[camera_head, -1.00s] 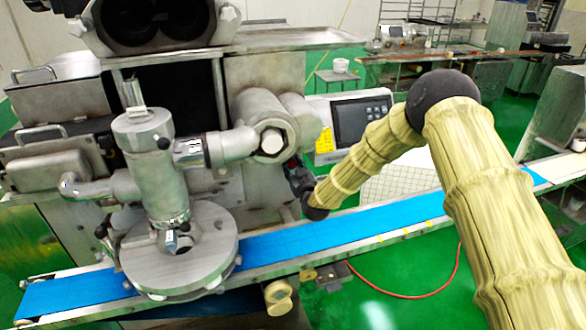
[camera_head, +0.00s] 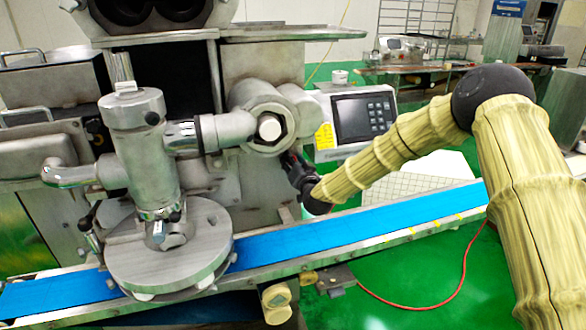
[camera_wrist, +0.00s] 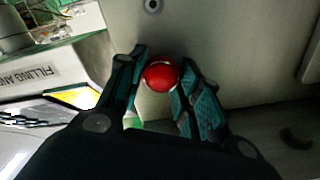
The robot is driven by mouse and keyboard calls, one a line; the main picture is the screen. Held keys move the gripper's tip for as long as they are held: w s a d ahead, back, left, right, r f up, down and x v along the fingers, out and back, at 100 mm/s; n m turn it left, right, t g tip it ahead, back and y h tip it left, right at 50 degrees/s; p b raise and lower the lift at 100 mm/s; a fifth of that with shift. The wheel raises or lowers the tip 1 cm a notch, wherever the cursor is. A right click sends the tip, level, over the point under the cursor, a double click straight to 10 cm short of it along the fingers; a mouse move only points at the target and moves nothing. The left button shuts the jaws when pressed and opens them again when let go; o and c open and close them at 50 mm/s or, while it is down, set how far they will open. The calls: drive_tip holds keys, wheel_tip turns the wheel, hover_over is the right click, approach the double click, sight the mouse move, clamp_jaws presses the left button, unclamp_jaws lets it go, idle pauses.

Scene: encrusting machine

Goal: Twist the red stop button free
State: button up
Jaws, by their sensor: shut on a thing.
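The red stop button (camera_wrist: 161,76) shows in the wrist view as a round red cap against the grey metal panel of the machine. My gripper (camera_wrist: 160,84) has its two dark fingers with teal pads on either side of the button, shut on it. In the head view my gripper (camera_head: 294,168) is small and dark, reaching the machine's side below the large hex-nut fitting. The button is hidden there, and its turn angle cannot be told.
The control panel (camera_head: 362,117) with screen and keypad is right of my gripper. The blue conveyor belt (camera_head: 375,222) runs below it. The hex-nut fitting (camera_head: 268,128) juts out close above. In the wrist view, a sign reading "FILLING AN..." (camera_wrist: 30,76) is at left.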

drive_tip(key=shift+w+r+m, duration=0.1)
drive_tip(key=shift+r+m, duration=0.1)
drive_tip(key=shift+m, duration=0.1)
drive_tip(key=o, duration=1)
drive_tip(key=shift+f, duration=0.15)
drive_tip(key=shift+o, duration=0.2)
drive_tip(key=v, duration=1.2)
